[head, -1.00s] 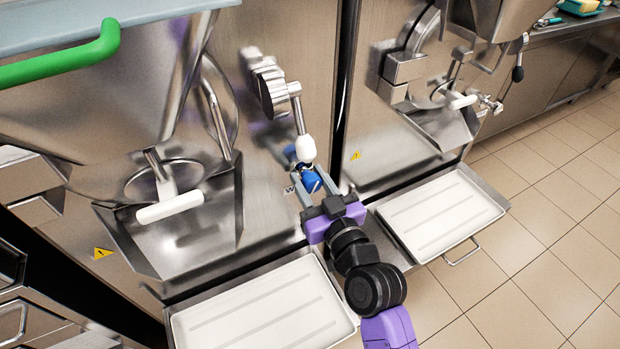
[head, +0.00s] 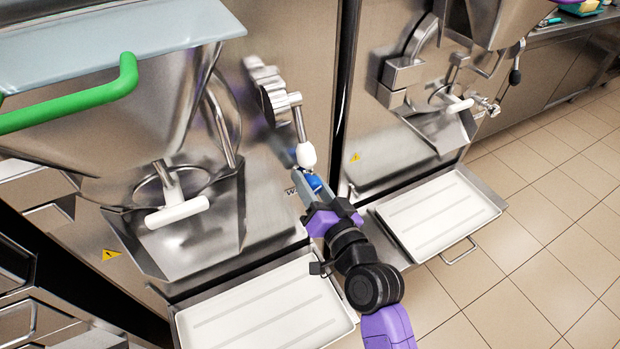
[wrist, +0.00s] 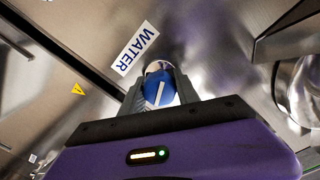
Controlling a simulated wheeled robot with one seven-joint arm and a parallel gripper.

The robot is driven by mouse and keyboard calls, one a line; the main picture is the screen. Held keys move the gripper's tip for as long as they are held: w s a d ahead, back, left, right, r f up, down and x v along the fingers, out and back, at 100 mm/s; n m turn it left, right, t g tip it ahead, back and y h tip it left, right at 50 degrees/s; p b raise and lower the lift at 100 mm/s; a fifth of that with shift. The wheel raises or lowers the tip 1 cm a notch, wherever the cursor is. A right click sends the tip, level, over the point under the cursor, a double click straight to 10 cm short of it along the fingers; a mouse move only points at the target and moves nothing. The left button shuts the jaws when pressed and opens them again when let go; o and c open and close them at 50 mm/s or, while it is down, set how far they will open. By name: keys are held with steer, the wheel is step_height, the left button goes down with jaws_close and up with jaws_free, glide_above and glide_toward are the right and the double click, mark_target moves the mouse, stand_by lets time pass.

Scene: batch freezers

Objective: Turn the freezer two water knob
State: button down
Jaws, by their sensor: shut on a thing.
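The blue water knob (wrist: 160,92), with a white line across its face, sits on the steel freezer front beside a WATER label (wrist: 136,48) in the wrist view. My gripper (wrist: 161,98) is shut on this knob, with a grey finger on each side of it. In the head view the knob (head: 315,183) is a small blue patch, mostly hidden by my gripper (head: 312,181). The white line on the knob stands slightly tilted from upright in the wrist view.
A lever with a white ball handle (head: 306,156) hangs just above my gripper. White trays stand below on the left (head: 262,318) and right (head: 437,215). A green handle (head: 75,97) and a spout with a white bar (head: 177,212) are at left. Tiled floor is open at right.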

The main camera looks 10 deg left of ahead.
mark_target(316, 189)
steer(key=m+p, duration=0.1)
steer(key=m, duration=0.4)
steer(key=shift+d+m+p, duration=0.15)
steer(key=shift+m+p, duration=0.15)
steer(key=shift+p, duration=0.1)
steer(key=shift+f, duration=0.1)
steer(key=c, duration=0.9)
jaws_free()
steer(key=b+v, duration=0.1)
steer(key=v, duration=0.6)
steer(key=shift+s+d, duration=0.25)
steer(key=shift+s, duration=0.05)
